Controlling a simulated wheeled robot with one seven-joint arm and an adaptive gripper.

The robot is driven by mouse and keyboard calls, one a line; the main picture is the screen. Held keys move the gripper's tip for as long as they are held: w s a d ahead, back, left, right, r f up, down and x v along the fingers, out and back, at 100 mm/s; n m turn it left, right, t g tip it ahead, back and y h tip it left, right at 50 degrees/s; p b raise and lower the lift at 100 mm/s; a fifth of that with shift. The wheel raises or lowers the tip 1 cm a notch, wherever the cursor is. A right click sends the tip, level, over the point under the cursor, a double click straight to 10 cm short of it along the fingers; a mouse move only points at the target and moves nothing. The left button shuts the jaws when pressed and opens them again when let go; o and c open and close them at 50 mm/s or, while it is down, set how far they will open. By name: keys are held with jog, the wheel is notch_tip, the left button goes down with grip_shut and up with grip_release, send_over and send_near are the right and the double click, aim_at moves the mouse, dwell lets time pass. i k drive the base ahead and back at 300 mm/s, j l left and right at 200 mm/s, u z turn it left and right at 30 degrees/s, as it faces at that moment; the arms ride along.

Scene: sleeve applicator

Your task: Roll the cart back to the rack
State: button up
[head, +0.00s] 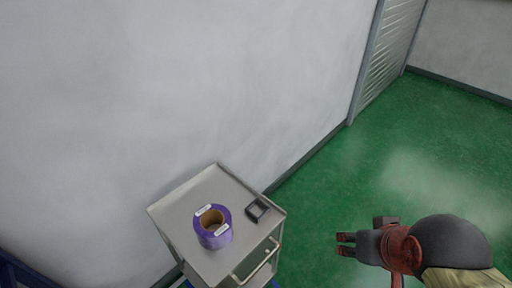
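The grey metal cart (178,211) stands at the bottom middle of the head view, close beside the white wall. Its bar handle (256,263) shows on its front right side. A purple roll (213,235) with a brown core and white labels stands on the cart top, and a small dark square holder (257,210) sits to its right. My gripper (342,244) is right of the cart, pointing left toward it. Its fingers are apart with nothing between them, and it does not touch the handle. The cart's lower part is mostly out of view. I cannot identify a rack.
A dark blue frame (22,273) shows at the bottom left corner, mostly cut off. The white wall (190,80) runs behind the cart to a ribbed shutter or door (390,50). The green floor (400,150) to the right is clear.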

aim_at(258, 223)
jog(key=k+j+u, duration=0.1)
jog(key=u, duration=0.25)
jog(key=j+u, duration=0.35)
